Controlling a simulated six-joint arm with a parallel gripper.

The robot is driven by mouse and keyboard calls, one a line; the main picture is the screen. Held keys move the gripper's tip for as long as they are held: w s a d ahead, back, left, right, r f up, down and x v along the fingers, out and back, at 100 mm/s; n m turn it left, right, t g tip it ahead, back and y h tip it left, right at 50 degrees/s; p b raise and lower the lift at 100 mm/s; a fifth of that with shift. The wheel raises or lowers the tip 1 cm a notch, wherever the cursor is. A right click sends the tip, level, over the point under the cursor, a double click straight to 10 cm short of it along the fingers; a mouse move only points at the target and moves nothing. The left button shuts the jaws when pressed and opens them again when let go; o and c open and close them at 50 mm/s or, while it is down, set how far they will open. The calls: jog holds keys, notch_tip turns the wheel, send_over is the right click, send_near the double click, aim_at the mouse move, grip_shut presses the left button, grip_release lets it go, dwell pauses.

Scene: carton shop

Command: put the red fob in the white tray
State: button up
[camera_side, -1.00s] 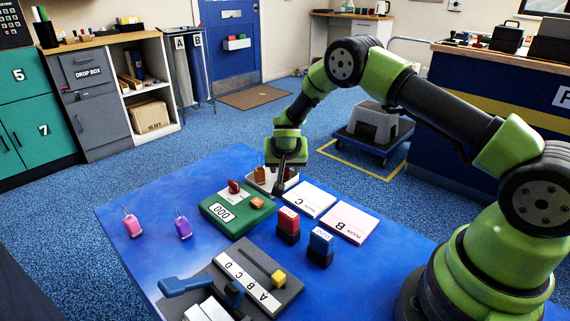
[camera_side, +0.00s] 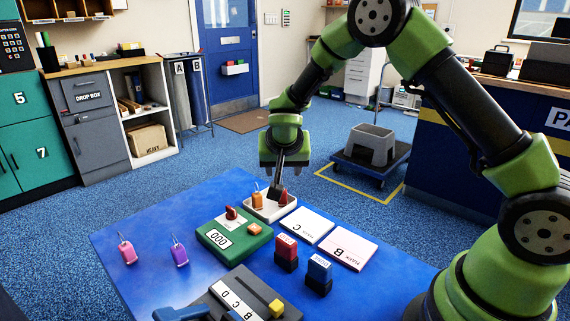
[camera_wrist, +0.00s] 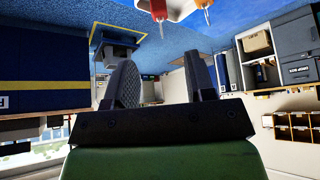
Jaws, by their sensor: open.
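The white tray (camera_side: 262,217) sits at the far edge of the blue table. A red fob (camera_side: 284,197) stands in its right part, partly behind my gripper in the side view. An orange fob (camera_side: 257,200) stands in its left part. In the wrist view the red fob (camera_wrist: 157,9), the orange fob (camera_wrist: 201,4) and a piece of the tray (camera_wrist: 177,14) show at the top edge. My gripper (camera_side: 277,187) is above the tray, beside the red fob in the picture. In the wrist view my gripper (camera_wrist: 163,78) has its fingers apart with nothing between them.
A green device (camera_side: 222,243) marked 000 stands in front of the tray. Cards C (camera_side: 303,226) and B (camera_side: 347,246) lie to the right.

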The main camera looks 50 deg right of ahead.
jog(key=s+r, duration=0.5)
jog(key=r, duration=0.5)
jog(key=s+a+r+n+t+y, duration=0.1)
jog(key=s+a+r+n+y, duration=0.1)
jog(key=s, duration=0.8)
jog(key=s+a+r+n+t+y, duration=0.1)
jog(key=s+a+r+n+y, duration=0.2)
jog(key=s+a+r, duration=0.3)
jog(key=s+y, duration=0.1)
jog(key=s, duration=0.4)
jog(key=shift+a+t, duration=0.25)
jog(key=shift+t, duration=0.15)
jog(key=shift+s, duration=0.1)
